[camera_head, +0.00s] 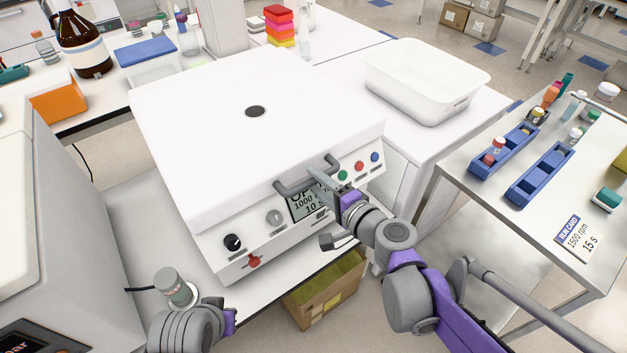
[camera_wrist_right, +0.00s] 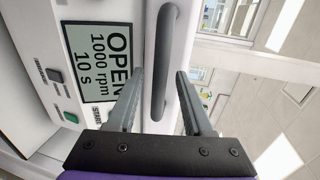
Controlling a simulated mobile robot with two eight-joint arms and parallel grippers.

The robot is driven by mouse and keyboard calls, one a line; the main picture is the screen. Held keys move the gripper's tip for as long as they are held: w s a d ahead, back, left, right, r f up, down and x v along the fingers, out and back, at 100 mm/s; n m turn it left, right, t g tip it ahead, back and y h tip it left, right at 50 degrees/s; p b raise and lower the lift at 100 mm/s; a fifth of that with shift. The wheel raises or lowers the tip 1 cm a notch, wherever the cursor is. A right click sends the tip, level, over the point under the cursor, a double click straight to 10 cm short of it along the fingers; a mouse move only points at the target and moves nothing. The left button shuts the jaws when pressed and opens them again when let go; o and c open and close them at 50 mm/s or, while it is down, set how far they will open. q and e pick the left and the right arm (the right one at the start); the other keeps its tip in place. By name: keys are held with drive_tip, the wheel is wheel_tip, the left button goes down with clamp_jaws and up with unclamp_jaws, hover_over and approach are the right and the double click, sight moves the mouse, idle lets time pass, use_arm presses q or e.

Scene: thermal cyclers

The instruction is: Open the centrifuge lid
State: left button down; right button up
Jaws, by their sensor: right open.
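The centrifuge (camera_head: 200,130) is a large white box with its lid (camera_head: 310,120) down. A grey bar handle (camera_head: 290,188) sits on the lid's front edge and shows upright in the right wrist view (camera_wrist_right: 161,60). The front display (camera_wrist_right: 99,62) reads OPEN, 1000 rpm, 10 s. My right gripper (camera_head: 322,180) is at the handle. In the right wrist view its open fingers (camera_wrist_right: 160,74) are on either side of the bar, with gaps visible. My left gripper (camera_head: 222,312) is partly in view at bottom left, its fingers not clearly seen.
A white tub (camera_head: 425,80) is right of the centrifuge. A side table holds blue tube racks (camera_head: 540,175) and a run card (camera_head: 578,238). A cardboard box (camera_head: 325,290) is on the floor below.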

drive_tip(key=shift+x, duration=0.85)
clamp_jaws()
idle(0.8)
